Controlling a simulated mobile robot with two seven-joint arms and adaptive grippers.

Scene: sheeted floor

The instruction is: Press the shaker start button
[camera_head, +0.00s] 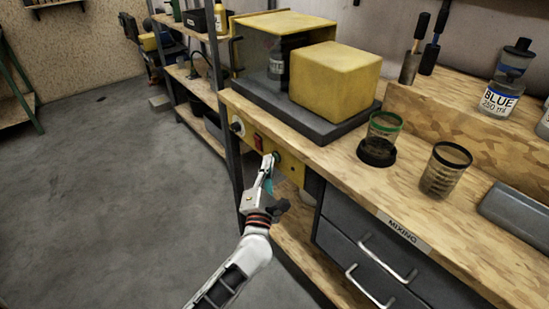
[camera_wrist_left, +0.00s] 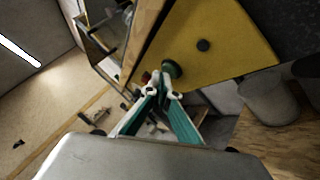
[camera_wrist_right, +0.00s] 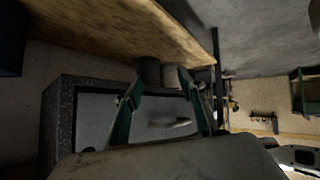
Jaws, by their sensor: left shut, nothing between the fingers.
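The shaker (camera_head: 335,82) sits on the bench, a yellow box on a dark base (camera_head: 300,118) with a bottle (camera_head: 276,65) beside the box. Its yellow control panel (camera_head: 290,166) is on the bench front, with a pale knob and a red switch (camera_head: 258,142). A green round button (camera_wrist_left: 173,69) shows in the left wrist view. My left gripper (camera_head: 268,160) is shut and empty, its tips (camera_wrist_left: 160,92) close to the green button; I cannot tell whether they touch. My right gripper (camera_wrist_right: 160,85) is open and empty, facing a drawer front; the head view does not show it.
On the bench stand a green-rimmed cup (camera_head: 384,128) on a dark ring, another cup (camera_head: 445,170), and a blue-labelled bottle (camera_head: 500,97). Drawers with handles (camera_head: 375,257) are below. A shelf rack (camera_head: 195,85) stands left.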

